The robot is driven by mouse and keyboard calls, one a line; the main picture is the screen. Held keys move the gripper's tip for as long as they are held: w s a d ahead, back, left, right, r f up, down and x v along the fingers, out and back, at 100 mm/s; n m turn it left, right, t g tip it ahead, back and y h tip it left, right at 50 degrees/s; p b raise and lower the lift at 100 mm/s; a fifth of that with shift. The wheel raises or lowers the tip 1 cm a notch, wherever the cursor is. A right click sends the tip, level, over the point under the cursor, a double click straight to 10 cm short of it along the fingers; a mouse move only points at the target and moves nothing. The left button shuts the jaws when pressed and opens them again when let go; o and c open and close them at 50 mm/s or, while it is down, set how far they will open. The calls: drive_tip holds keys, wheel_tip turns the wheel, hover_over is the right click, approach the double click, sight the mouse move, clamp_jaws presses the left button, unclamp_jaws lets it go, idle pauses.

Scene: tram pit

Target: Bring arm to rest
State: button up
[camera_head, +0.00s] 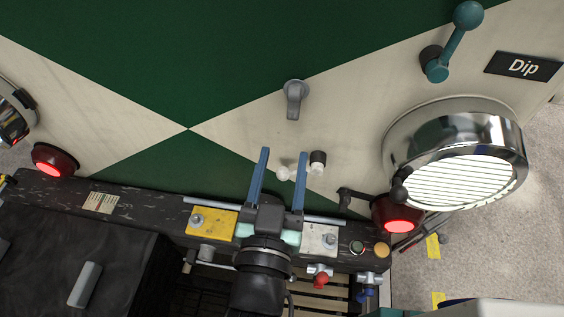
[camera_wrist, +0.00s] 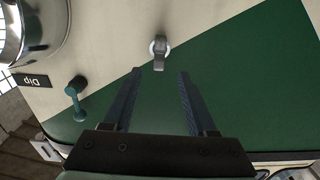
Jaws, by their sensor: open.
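My gripper (camera_head: 276,178) has two blue fingers spread apart with nothing between them. In the head view it is in front of the green and cream tram panel (camera_head: 110,120), at the lower middle, above the dark beam. In the wrist view my gripper (camera_wrist: 156,90) points at the panel. A grey knob (camera_head: 295,98) is on the panel beyond the fingertips. The same grey knob (camera_wrist: 159,50) shows past the fingertips in the wrist view. The wrist hides part of the beam and the slats below.
A large chrome headlamp (camera_head: 455,150), a lit red lamp (camera_head: 397,214) and a teal lever (camera_head: 452,45) by a "Dip" sign (camera_head: 523,66) are at the right. Another red lamp (camera_head: 54,160) is at the left. The dark beam (camera_head: 150,207) carries a yellow plate (camera_head: 212,221) and small valves (camera_head: 320,276).

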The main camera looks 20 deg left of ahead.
idle(0.4)
drive_tip(key=w+d+r+t+h, duration=0.1)
drive_tip(key=w+d+r+t, duration=0.15)
drive_tip(key=r, duration=0.45)
drive_tip(key=w+d+r+t, duration=0.1)
drive_tip(key=w+r, duration=0.2)
drive_tip(key=r, duration=0.3)
drive_tip(key=s+d+r+m+t+h, duration=0.1)
drive_tip(key=s+d+r+t, duration=0.1)
drive_tip(key=r, duration=0.8)
drive_tip(key=s+d+r+m+t+h+p, duration=0.1)
drive_tip(key=d+r, duration=0.3)
drive_tip(key=r, duration=0.6)
drive_tip(key=s+d+r+m+t+h, duration=0.1)
drive_tip(key=s+d+r+t+h, duration=0.1)
drive_tip(key=r, duration=0.8)
drive_tip(key=shift+s+d+r+t, duration=0.2)
drive_tip(key=shift+s+d+t, duration=0.15)
drive_tip(key=shift+d+t, duration=0.3)
drive_tip(key=shift+a, duration=0.1)
